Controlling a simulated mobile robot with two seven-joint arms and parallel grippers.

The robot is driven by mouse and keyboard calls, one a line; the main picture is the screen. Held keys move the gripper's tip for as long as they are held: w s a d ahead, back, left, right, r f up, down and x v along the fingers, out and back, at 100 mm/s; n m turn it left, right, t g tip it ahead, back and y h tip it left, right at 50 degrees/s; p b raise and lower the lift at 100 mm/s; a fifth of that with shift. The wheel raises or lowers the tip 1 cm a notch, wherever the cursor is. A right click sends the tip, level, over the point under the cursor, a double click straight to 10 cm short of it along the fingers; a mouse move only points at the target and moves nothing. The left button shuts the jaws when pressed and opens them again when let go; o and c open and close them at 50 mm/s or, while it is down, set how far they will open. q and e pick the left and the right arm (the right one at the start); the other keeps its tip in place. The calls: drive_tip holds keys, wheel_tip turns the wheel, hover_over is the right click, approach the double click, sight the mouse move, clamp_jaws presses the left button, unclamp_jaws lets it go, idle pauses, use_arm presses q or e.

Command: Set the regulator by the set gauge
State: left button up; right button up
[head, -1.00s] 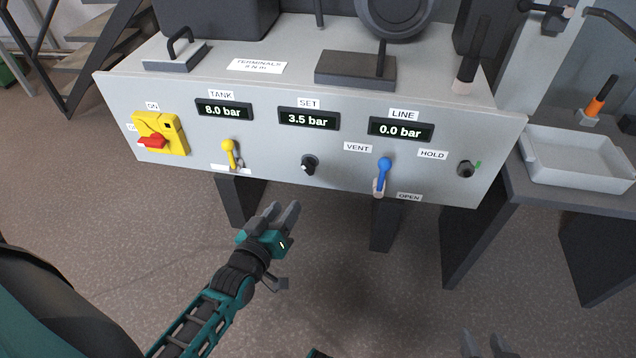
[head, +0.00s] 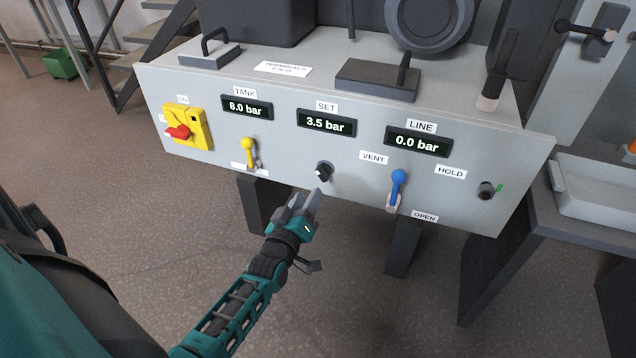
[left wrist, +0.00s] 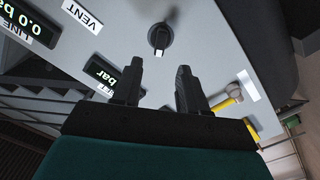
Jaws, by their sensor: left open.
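The regulator knob (head: 323,172) is small and black with a pale mark, on the panel's front below the set gauge (head: 327,122), which reads 3.5 bar. My left gripper (head: 307,198) is open and empty, just below and in front of the knob, apart from it. In the left wrist view the knob (left wrist: 160,38) shows beyond the gap between the open fingers (left wrist: 158,88). The tank gauge (head: 247,107) reads 8.0 bar and the line gauge (head: 417,141) reads 0.0 bar. My right gripper is out of view.
A red switch handle on a yellow plate (head: 188,127) and a yellow lever (head: 249,153) are left of the knob. A blue lever (head: 398,187), between VENT and OPEN labels, and a dark button (head: 487,190) are to its right. A pale tray (head: 597,190) stands at right.

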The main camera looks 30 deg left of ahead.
sight(320, 175)
use_arm(q)
drive_tip(key=b+x, duration=0.2)
drive_tip(key=x, duration=0.5)
drive_tip(key=shift+w, duration=0.3)
clamp_jaws()
